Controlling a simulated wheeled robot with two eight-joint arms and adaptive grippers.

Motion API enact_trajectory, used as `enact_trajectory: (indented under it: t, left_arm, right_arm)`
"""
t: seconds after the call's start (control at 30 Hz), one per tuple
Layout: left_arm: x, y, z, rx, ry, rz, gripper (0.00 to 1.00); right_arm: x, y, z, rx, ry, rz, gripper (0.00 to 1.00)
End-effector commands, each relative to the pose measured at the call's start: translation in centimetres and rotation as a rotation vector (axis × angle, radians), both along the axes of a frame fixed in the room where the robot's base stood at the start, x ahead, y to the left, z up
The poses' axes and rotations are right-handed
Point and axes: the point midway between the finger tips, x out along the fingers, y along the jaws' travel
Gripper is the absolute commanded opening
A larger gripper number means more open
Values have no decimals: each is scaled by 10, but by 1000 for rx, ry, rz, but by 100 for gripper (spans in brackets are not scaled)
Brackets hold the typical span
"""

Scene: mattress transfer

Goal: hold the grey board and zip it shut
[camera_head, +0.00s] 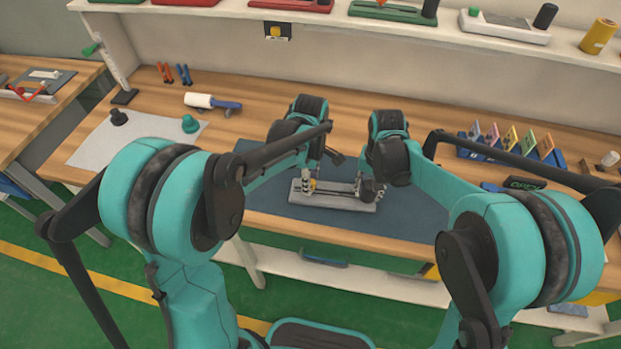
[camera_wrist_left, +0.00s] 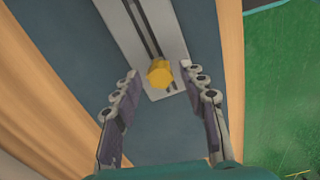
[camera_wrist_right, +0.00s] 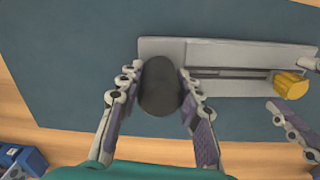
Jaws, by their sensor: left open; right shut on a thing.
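The grey board (camera_head: 335,204) lies flat on a dark blue mat, with a dark track along its length. A yellow knob (camera_wrist_left: 159,74) sits on the track at one end and a black handle (camera_wrist_right: 160,88) stands at the other. My left gripper (camera_head: 309,188) is open, with its fingertips on either side of the yellow knob; the gaps are visible in the left wrist view. My right gripper (camera_wrist_right: 158,80) is shut on the black handle, one finger on each side. In the head view the grippers partly hide the knob and handle.
The blue mat (camera_head: 410,212) has free room to the right of the board. A white-and-blue roller (camera_head: 212,103) and a pale sheet (camera_head: 90,150) lie to the left. A blue rack of coloured cards (camera_head: 490,152) stands at the right. A shelf (camera_head: 330,30) runs along the back.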

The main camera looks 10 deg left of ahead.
Motion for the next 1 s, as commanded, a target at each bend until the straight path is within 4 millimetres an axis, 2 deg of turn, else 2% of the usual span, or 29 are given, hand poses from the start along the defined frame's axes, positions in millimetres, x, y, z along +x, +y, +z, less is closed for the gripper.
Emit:
enact_trajectory:
  t: [0.07, 0.23, 0.47, 0.7, 0.97, 1.0]
  left_arm:
    - [0, 0, 0, 0, 0, 0, 43]
    - [0, 0, 0, 0, 0, 0, 0]
    - [0, 3, 0, 0, 0, 1, 0]
    - [-3, 36, 0, 0, 0, 3, 0]
    - [-3, 38, 0, 2, 1, 1, 0]
    - [-3, 38, 0, 2, 1, 1, 26]
  right_arm:
    - [0, 0, 0, 0, 0, 0, 0]
    - [0, 0, 0, 0, 0, 0, 0]
    - [0, 0, 0, 0, 0, 0, 0]
    - [0, 0, 0, 0, 0, 0, 0]
    - [0, -1, 0, -2, 0, -1, 0]
    - [0, -1, 0, -2, 0, -1, 0]
